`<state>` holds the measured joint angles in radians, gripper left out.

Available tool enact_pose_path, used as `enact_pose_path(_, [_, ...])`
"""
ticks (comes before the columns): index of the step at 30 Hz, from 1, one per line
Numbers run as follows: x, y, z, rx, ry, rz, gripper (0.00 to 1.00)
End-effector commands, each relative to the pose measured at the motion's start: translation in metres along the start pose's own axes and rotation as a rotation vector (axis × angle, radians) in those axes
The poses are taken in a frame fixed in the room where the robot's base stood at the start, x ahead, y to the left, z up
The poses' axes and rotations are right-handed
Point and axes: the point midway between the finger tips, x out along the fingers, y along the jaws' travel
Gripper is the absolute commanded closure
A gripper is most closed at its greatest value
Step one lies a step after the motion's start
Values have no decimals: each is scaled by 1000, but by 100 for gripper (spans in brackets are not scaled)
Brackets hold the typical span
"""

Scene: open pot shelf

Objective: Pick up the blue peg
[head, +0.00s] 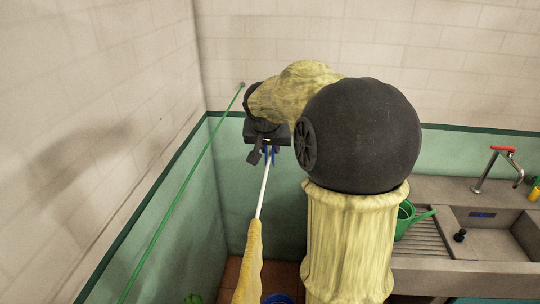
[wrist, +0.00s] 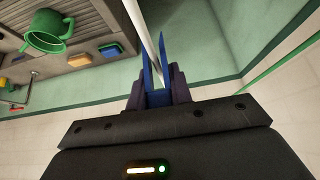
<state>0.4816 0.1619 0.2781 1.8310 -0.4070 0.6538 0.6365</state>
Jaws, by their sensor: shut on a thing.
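A yellow cloth-like shape (head: 250,262) is around the rod's lower part. A green cord (head: 180,195) slants along the left wall. A blue round thing (head: 278,298) is low down.

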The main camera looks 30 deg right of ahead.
Motion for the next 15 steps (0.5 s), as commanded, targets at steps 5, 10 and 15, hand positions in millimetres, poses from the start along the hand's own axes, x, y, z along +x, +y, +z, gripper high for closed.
enact_pose_path(5, [-31, 0, -21, 3, 6, -1, 100])
enact_pose_path(10, [-52, 0, -34, 0, 3, -1, 100])
enact_pose_path(15, [-58, 0, -38, 1, 0, -1, 100])
